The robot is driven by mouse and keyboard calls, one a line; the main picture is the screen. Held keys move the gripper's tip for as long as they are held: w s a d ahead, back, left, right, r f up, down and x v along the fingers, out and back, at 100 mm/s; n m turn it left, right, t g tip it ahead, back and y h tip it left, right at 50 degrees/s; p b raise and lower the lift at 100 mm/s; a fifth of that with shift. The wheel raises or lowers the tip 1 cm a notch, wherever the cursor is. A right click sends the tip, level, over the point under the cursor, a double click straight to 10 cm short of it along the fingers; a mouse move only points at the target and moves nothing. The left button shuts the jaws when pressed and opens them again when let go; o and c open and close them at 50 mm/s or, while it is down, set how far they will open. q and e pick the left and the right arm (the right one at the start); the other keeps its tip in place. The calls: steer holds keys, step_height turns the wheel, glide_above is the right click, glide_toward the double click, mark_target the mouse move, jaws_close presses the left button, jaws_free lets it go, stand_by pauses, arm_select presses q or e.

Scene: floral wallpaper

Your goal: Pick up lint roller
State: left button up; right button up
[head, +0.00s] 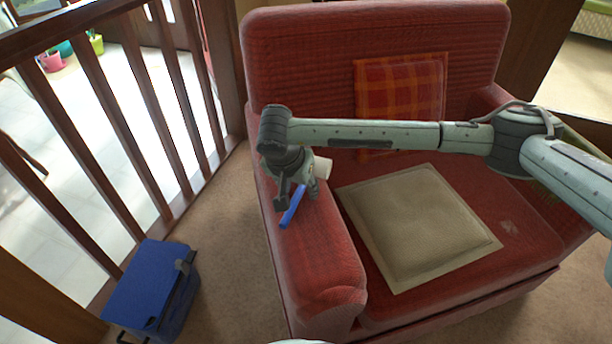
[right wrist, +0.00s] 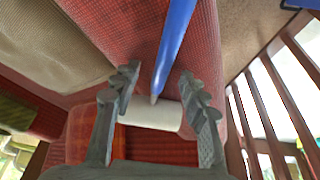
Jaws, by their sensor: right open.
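The lint roller has a blue handle and a white roll, and it lies on the left armrest of the red armchair. In the head view its handle (head: 292,208) shows below my right gripper (head: 296,190), with the white roll (head: 323,167) partly hidden behind it. In the right wrist view the open fingers (right wrist: 159,80) are on either side of the blue handle (right wrist: 174,42), with gaps on both sides. The white roll (right wrist: 155,114) lies across the space between the fingers. My left gripper is not in view.
The red armchair (head: 330,265) holds a beige seat cushion (head: 420,220) and an orange plaid pillow (head: 400,90). A wooden railing (head: 110,95) stands left of it. A blue box (head: 150,285) sits on the floor at lower left. Carpet between box and chair is clear.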

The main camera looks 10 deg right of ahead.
mark_target(294, 192)
jaws_close()
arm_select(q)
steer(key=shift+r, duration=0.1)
arm_select(e)
steer(key=shift+r, duration=0.1)
steer(key=shift+r+p, duration=0.4)
steer(key=shift+p, duration=0.3)
steer(key=v, duration=0.2)
steer(key=w+b+v, duration=0.1)
steer(key=v, duration=0.1)
steer(key=shift+a+r, duration=0.1)
steer(key=shift+r, duration=0.15)
arm_select(q)
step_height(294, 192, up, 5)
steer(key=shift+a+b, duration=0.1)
steer(key=shift+b, duration=0.55)
arm_select(e)
steer(key=s+a+r, duration=0.5)
steer(key=a+r, duration=0.1)
steer(key=a, duration=0.3)
steer(key=shift+r, duration=0.2)
steer(key=shift+a, duration=0.15)
